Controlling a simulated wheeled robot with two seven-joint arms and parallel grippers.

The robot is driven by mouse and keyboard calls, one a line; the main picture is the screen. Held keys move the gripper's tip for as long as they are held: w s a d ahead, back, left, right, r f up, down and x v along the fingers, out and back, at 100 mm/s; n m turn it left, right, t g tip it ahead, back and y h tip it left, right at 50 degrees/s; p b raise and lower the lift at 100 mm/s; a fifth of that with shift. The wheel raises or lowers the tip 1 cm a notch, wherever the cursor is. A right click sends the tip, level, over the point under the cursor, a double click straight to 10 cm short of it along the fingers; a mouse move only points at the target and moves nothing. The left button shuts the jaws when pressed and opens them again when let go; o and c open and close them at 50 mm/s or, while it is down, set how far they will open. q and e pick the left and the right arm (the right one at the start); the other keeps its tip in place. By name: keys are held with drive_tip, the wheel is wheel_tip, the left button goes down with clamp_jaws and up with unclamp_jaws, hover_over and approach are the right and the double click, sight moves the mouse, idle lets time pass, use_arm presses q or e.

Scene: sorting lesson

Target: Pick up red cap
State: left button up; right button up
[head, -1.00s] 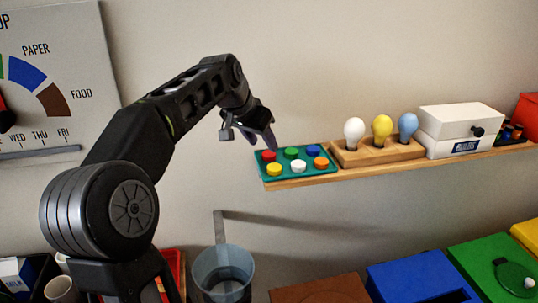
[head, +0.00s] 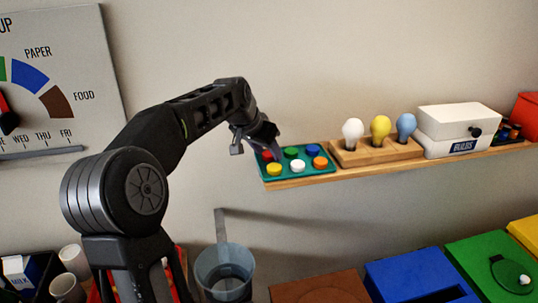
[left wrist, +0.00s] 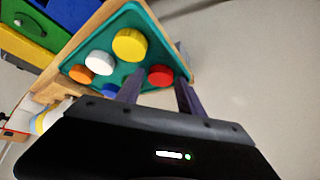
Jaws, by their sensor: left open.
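The red cap (head: 267,156) sits at the back left corner of a teal tray (head: 323,171) on the wall shelf, partly hidden behind my left gripper in the head view. My left gripper (head: 262,148) is open and empty, right at the cap. In the left wrist view the red cap (left wrist: 160,75) shows between the two open fingers (left wrist: 158,88), a little beyond them; I cannot tell whether they touch it. Yellow (left wrist: 130,45), white (left wrist: 99,62), orange (left wrist: 82,74), green (head: 291,152) and blue (head: 313,150) caps share the tray. My right gripper is not in view.
A wooden holder (head: 350,158) with white, yellow and blue bulbs stands right of the tray, then a white box (head: 440,147). The wall lies close behind the shelf (head: 300,182). Below are a bucket (head: 224,275) and coloured bins (head: 415,278). Air left of the tray is free.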

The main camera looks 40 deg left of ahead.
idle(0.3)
use_arm(q)
clamp_jaws()
idle(0.4)
